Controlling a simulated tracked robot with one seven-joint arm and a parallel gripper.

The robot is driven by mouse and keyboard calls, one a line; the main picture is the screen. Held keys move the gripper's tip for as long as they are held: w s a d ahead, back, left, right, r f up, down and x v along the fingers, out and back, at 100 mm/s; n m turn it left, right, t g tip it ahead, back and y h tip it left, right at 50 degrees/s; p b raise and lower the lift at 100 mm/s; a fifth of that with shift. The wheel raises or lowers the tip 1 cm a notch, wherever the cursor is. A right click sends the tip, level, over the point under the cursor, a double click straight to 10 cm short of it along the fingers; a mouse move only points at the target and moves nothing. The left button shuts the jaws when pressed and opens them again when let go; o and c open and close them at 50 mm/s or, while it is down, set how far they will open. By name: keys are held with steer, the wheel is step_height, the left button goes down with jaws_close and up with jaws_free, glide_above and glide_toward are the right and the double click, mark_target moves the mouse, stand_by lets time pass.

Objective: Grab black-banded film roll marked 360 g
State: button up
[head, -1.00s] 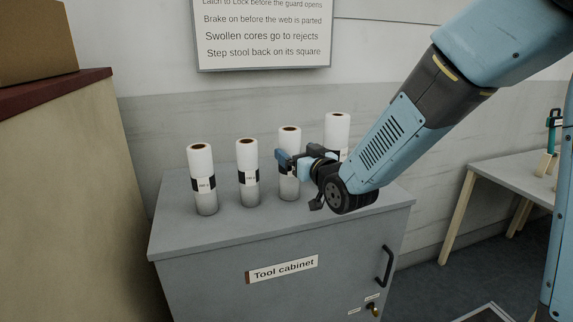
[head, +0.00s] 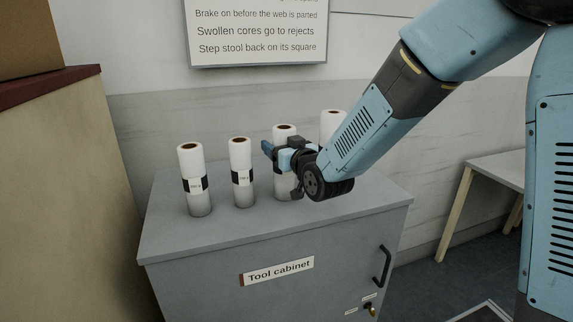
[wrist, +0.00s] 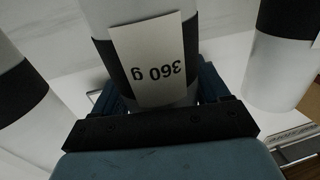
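The roll marked 360 g (wrist: 150,60) is white with a black band and a white label, which reads upside down in the wrist view. It stands upright between the two fingers of my gripper (wrist: 160,95), with one finger on each side. The fingers look apart; whether they touch the roll is hard to tell. In the head view my gripper (head: 277,152) is at the third roll from the left (head: 285,133) on the cabinet top, partly hiding it.
Two more banded rolls (head: 192,160) (head: 241,155) stand to the left, and another roll (head: 333,122) stands behind my arm at the right. All stand on the grey tool cabinet (head: 230,235). Neighbouring rolls flank my gripper in the wrist view (wrist: 20,85) (wrist: 283,65). The cabinet's front left top is clear.

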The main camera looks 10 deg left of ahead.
steer(key=c, duration=1)
steer(key=shift+o, duration=0.2)
